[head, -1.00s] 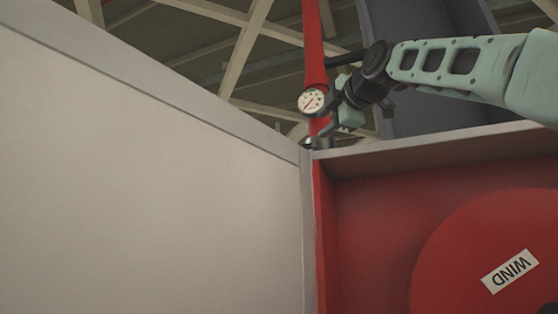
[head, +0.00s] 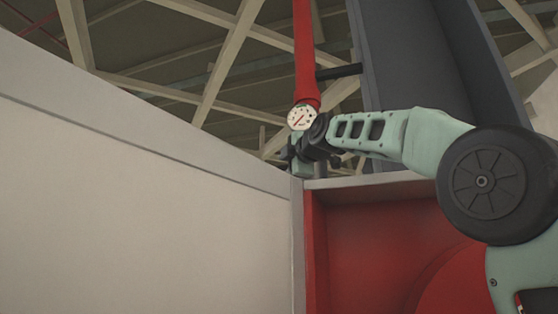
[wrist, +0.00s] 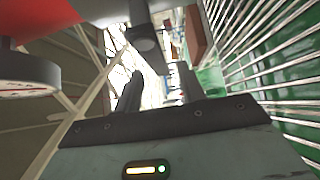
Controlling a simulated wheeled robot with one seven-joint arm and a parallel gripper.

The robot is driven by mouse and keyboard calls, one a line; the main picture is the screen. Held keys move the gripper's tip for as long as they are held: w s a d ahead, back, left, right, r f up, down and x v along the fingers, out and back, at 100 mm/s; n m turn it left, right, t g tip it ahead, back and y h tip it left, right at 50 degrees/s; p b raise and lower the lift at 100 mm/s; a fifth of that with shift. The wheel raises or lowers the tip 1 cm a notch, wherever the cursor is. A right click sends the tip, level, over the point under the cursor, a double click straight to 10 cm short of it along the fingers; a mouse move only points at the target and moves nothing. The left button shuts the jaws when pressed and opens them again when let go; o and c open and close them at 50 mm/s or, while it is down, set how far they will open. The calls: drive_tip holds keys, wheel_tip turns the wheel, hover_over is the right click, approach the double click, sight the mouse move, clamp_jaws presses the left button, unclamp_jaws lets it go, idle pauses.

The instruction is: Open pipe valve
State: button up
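A red vertical pipe (head: 305,50) carries a round white gauge (head: 301,117), at the top centre of the head view. The gauge shows edge-on at the left of the wrist view (wrist: 28,88). My gripper (head: 295,160) is just below the gauge, in front of the pipe's lower part. In the wrist view its two dark fingers (wrist: 158,90) are apart with nothing clearly between them. No valve handle shows clearly in the head view, where my gripper covers that area.
A pale wall panel (head: 140,190) fills the left of the head view. A red cabinet (head: 365,235) with a grey top edge is below my arm. A grey column (head: 420,60) stands behind. A black horizontal bar (head: 338,72) runs from pipe to column.

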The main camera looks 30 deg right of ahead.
drive_tip(key=shift+w+d+p, duration=0.15)
drive_tip(key=shift+w+p, duration=0.25)
drive_tip(key=shift+w, duration=0.6)
drive_tip(key=shift+w+d+p, duration=0.15)
drive_tip(key=shift+w+p, duration=0.25)
drive_tip(key=shift+w, duration=0.55)
clamp_jaws()
